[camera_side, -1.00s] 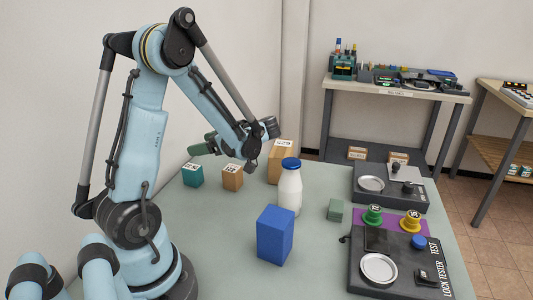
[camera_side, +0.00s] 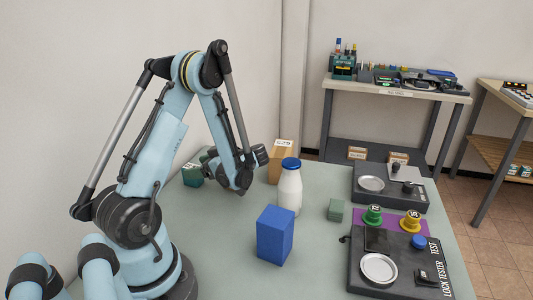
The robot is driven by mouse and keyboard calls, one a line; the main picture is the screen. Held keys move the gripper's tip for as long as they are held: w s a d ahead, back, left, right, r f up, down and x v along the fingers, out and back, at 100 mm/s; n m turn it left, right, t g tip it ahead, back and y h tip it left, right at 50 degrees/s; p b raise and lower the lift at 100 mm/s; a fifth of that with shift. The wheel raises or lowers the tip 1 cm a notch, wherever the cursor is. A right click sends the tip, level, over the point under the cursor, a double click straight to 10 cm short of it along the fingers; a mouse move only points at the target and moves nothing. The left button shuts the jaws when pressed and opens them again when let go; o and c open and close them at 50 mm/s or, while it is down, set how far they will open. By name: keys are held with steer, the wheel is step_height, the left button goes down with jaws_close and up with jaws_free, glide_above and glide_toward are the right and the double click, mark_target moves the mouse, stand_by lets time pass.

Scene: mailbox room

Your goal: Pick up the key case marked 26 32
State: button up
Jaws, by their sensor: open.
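A teal cube (camera_side: 192,176) with a white label on top sits at the back left of the table, close to my arm. Its label is too small to read. A small tan box stood just right of it in the earlier frame; my gripper and wrist now hide it. I cannot tell which case is marked 26 32. My gripper (camera_side: 241,185) is low over the table, right of the teal cube and left of the bottle. It is open, though its fingertips are hard to make out.
A taller tan box (camera_side: 281,161) stands behind a white bottle (camera_side: 290,188) with a blue cap. A blue block (camera_side: 275,235) stands in front. A small green block (camera_side: 336,210) and a dark lock tester (camera_side: 363,277) are to the right.

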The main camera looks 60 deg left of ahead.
steer(key=shift+x, duration=0.95)
steer(key=c, duration=1.1)
steer(key=shift+r, duration=0.15)
